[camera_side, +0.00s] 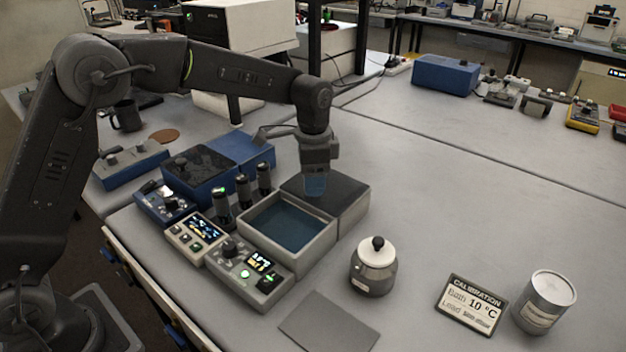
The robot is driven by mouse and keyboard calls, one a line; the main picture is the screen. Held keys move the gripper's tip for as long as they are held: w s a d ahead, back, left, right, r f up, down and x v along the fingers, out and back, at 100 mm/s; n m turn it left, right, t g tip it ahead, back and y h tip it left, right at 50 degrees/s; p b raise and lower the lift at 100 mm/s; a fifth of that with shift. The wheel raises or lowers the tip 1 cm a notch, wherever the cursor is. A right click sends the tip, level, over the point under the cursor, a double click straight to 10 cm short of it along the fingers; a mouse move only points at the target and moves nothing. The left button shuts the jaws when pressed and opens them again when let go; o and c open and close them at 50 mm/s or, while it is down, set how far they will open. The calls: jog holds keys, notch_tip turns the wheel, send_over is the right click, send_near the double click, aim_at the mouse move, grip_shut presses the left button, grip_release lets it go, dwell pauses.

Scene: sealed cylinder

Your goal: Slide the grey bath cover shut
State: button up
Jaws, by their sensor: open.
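The bath (318,250) is a light grey square-rimmed box with blue liquid showing inside, so its opening is uncovered. The grey bath cover (346,188) is a dark flat panel at the back right of the opening, on the adjoining part of the box. My gripper (315,190) points down at the cover's near left part, by the bath's back rim. It is open, with bluish fingertips. Whether the fingertips touch the cover I cannot tell. Part of the cover is hidden behind my gripper.
Control boxes with lit displays (257,270) stand in front of and left of the bath. Dark upright cylinders (222,208) stand at its left.

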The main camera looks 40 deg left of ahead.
jog(key=shift+f, duration=0.55)
grip_shut()
